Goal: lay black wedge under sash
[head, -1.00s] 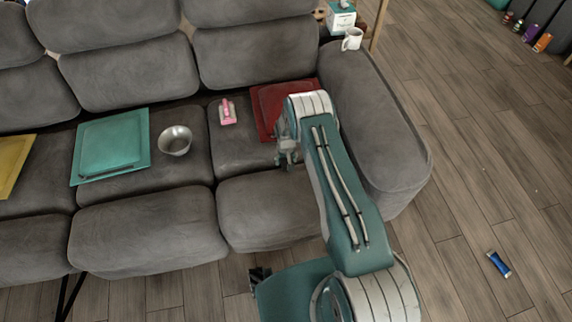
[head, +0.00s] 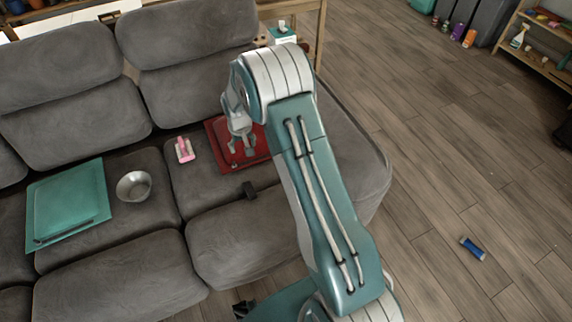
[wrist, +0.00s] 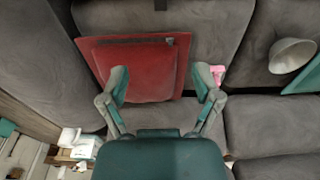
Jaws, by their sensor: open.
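A small dark block, seemingly the black wedge (head: 249,190), lies near the front edge of the right sofa seat, in front of the red square piece (head: 260,152). It shows at the top edge of the wrist view (wrist: 161,5). The red piece (wrist: 140,72) has a thin dark strip (wrist: 127,41) along its front edge; I cannot tell whether this is the sash. My gripper (head: 242,150) points down over the red piece, apart from the block. In the wrist view my gripper (wrist: 162,80) is open, with nothing between its fingers.
A pink-and-white item (head: 184,150) and a metal bowl (head: 134,186) sit on the sofa seats left of the red piece. A teal square piece (head: 68,200) lies farther left. The sofa's right arm (head: 345,140) stands beside my arm. A blue can (head: 472,248) lies on open floor.

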